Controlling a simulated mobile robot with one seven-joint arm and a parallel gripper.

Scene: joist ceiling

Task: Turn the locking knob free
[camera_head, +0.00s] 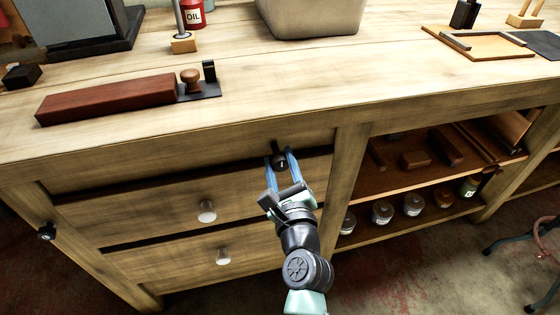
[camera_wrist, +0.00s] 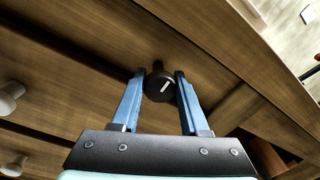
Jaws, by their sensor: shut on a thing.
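The locking knob (camera_wrist: 160,88) is a small round black knob with a short white mark on its face, on the front of the wooden workbench. It also shows in the head view (camera_head: 281,161), just under the top edge, left of the open shelves. My gripper (camera_wrist: 161,84) has its two blue fingers on either side of the knob and is shut on it. In the head view my gripper (camera_head: 281,156) reaches up to the knob from below. The white mark runs at a slant in the wrist view. The knob's shaft is mostly hidden behind it.
Two drawers below carry pale round knobs, an upper one (camera_head: 207,211) and a lower one (camera_head: 223,256). Open shelves (camera_head: 400,185) with jars are at the right. A reddish wood block (camera_head: 108,97) lies on top.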

